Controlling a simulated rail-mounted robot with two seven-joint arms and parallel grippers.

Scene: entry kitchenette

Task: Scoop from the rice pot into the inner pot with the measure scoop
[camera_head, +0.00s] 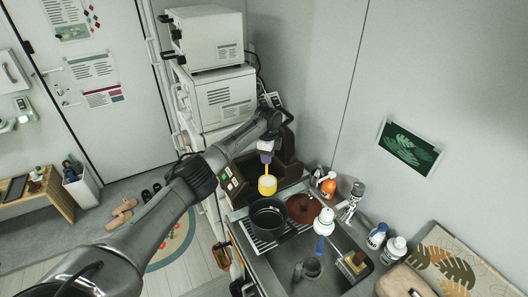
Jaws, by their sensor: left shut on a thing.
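My left gripper (266,156) points down and is shut on the yellow measure scoop (267,186). The scoop's cup hangs just above and behind a dark round pot (254,226), which looks like the inner pot and stands on the ridged drainboard by the sink. I cannot tell whether the scoop holds rice. A reddish-brown round thing (303,208) lies right of the dark pot; I cannot tell whether it is the rice pot or a lid. My right gripper is not in view.
A brown appliance (231,182) stands behind left of the pot. The sink basin (335,280) holds a dark cup, with a sponge-like block (354,264) at right.

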